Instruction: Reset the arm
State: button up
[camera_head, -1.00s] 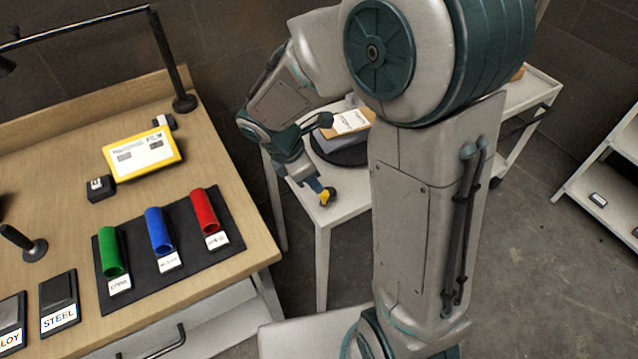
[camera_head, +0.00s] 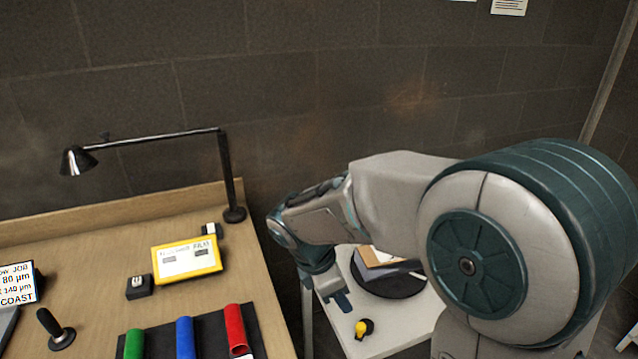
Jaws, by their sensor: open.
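My arm reaches in from the right, and my gripper (camera_head: 338,298) hangs over the near left part of a white table (camera_head: 402,335). The gripper is open, with nothing seen between its fingers. A small yellow and black object (camera_head: 363,328) lies on the white table just below and right of the fingertips, apart from them in the picture. Part of the gripper is hard to make out against the arm.
A round black disc (camera_head: 395,288) with a box and papers is partly hidden behind my arm. At left, a wooden bench (camera_head: 90,260) holds a lamp (camera_head: 228,175), a yellow-framed device (camera_head: 187,260) and green, blue and red tubes. A brick wall stands behind.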

jog(key=s+d+r+m+t+y, duration=0.1)
jog(key=s+d+m, duration=0.3)
jog(key=m, duration=0.6)
jog(key=s+d+r+m+t+y, duration=0.1)
jog(key=s+d+r+m+y, duration=0.2)
jog(key=s+m, duration=0.5)
jog(key=shift+s+d+r+m, duration=0.35)
jog(key=shift+d+m, duration=0.55)
jog(key=shift+m, duration=0.3)
